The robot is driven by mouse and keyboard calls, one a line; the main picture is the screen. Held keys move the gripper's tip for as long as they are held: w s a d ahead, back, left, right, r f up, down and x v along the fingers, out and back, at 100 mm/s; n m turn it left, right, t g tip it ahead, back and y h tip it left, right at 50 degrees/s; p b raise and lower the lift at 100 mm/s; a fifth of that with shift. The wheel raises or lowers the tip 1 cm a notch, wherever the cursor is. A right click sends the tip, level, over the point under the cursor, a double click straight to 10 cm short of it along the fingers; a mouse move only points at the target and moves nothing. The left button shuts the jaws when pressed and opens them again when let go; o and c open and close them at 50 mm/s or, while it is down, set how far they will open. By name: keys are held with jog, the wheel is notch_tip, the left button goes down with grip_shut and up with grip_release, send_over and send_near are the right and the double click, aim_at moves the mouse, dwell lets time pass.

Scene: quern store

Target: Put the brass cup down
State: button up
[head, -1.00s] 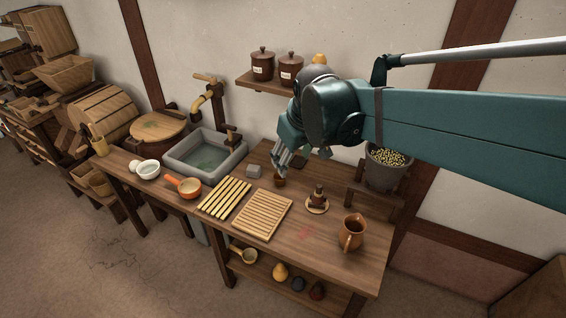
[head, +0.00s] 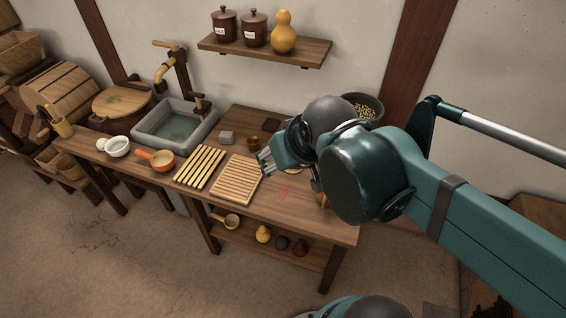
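A small brownish cup (head: 254,141), which looks like the brass cup, stands upright on the wooden worktable (head: 313,218), near its back edge. My gripper (head: 263,162) is in front of the cup, over the table by the right edge of the slatted wooden board (head: 236,180). In the picture the gripper and the cup look apart. The fingers are small and seen from the side, so I cannot tell whether they are open. I see nothing clearly held in them. My arm hides much of the table's right side.
Yellow slats (head: 199,167), an orange pan (head: 160,160) and a stone sink (head: 175,132) are to the left. A grain-filled pot (head: 365,106) stands behind my arm. The table's front right is mostly clear.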

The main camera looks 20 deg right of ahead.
jog(key=shift+s+f, duration=0.25)
jog(key=shift+s, duration=0.3)
